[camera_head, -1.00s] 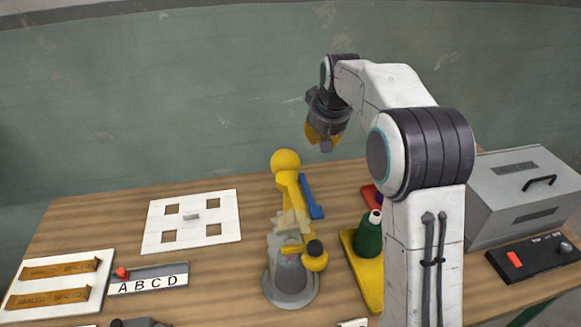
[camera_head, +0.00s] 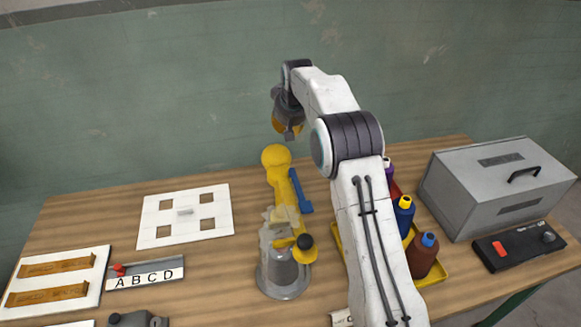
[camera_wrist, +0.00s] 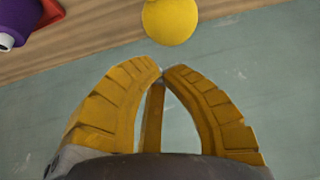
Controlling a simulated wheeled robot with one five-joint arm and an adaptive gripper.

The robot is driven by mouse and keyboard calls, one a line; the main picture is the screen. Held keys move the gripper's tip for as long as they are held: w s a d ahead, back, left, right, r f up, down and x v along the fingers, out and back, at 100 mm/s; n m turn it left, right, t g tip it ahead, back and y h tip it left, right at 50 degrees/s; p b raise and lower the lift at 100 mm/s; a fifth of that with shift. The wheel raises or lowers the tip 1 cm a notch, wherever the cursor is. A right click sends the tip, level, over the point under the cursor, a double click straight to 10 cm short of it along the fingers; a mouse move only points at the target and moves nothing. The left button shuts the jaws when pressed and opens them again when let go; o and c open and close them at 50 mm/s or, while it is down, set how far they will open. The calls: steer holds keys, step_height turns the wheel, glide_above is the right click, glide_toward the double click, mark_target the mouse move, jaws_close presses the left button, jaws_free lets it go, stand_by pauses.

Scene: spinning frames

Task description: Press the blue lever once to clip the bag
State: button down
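The blue lever (camera_head: 300,191) leans on the right side of a yellow post with a yellow ball top (camera_head: 276,156). A pale, crumpled bag (camera_head: 282,222) sits in front of the post, over a grey round base (camera_head: 284,278). My gripper (camera_head: 292,137) hangs in the air near the ball top, toward the wall behind it. In the wrist view, its yellow fingers (camera_wrist: 161,72) meet at the tips with nothing between them. The yellow ball (camera_wrist: 170,20) shows beyond the fingertips. The lever is not visible in the wrist view.
A yellow tray (camera_head: 433,273) with several bottles stands right of my arm, partly hidden by it. A grey metal box (camera_head: 480,195) and a black switch panel (camera_head: 518,246) are farther right. A white board (camera_head: 160,225) and an ABCD strip (camera_head: 146,278) lie left.

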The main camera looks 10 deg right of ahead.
steer(key=shift+s+f+b, duration=0.25)
steer(key=shift+f+b, duration=0.8)
steer(key=shift+f, duration=0.4)
steer(key=shift+s+f+b, duration=0.25)
steer(key=shift+f+b, duration=0.8)
steer(key=shift+f, duration=0.35)
steer(key=shift+s+f+b, duration=0.25)
steer(key=shift+f+b, duration=0.8)
steer(key=shift+f, duration=0.4)
steer(key=shift+s+f+b, duration=0.25)
steer(key=shift+f+b, duration=0.45)
steer(key=shift+f, duration=0.2)
steer(key=shift+s+f+b, duration=0.25)
steer(key=shift+f+b, duration=0.45)
steer(key=shift+f, duration=0.15)
steer(key=shift+r, duration=0.15)
steer(key=shift+w+r+p, duration=0.2)
steer(key=shift+r+p, duration=0.75)
steer(key=shift+r, duration=0.15)
steer(key=shift+w+r+p, duration=0.2)
steer(key=shift+r+p, duration=0.65)
steer(key=shift+p, duration=0.05)
steer(key=shift+w+r+p, duration=0.15)
steer(key=shift+r+p, duration=0.65)
steer(key=shift+p, duration=0.05)
steer(key=shift+w+r+p, duration=0.2)
steer(key=shift+r+p, duration=0.65)
steer(key=shift+p, duration=0.05)
